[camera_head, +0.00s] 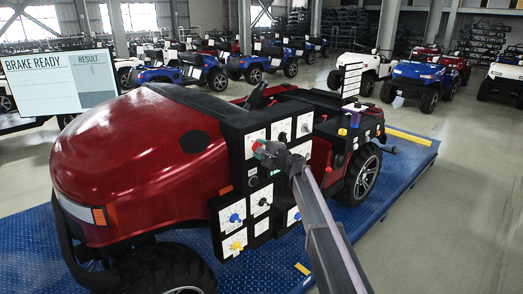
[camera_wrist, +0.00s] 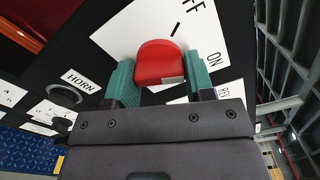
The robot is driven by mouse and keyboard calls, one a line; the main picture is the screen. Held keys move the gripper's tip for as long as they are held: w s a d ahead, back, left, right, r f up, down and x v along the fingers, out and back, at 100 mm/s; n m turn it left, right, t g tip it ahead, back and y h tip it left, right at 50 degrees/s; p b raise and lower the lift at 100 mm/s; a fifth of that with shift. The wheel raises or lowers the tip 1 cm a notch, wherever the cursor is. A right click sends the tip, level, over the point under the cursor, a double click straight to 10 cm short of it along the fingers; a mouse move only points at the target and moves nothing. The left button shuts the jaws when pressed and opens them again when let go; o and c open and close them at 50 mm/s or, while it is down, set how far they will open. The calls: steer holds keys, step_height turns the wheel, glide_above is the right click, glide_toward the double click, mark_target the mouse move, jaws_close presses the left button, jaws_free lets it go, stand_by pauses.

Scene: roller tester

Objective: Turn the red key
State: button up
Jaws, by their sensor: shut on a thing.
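The red key (camera_wrist: 160,62) sits on a white plate (camera_wrist: 128,30) with a black mark and the letters "FF" and "ON". My gripper (camera_wrist: 160,82) has its green fingers on either side of the key and is shut on it. In the head view my gripper (camera_head: 262,150) is at the black panel on the side of the red vehicle (camera_head: 140,145). The key is mostly hidden there by the fingers, with only a little red showing.
A "HORN" label (camera_wrist: 78,80) and a round black button (camera_wrist: 64,95) are beside the key plate. Dials, including a blue knob (camera_head: 236,218) and a yellow knob (camera_head: 237,245), surround my gripper. A screen (camera_head: 58,82) reads "BRAKE READY". Open floor lies right of the blue platform (camera_head: 405,165).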

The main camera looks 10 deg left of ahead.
steer(key=shift+m, duration=1.3)
steer(key=shift+s, duration=0.1)
steer(key=o, duration=0.9)
steer(key=v, duration=1)
steer(key=shift+s+d, duration=0.25)
steer(key=shift+d, duration=0.05)
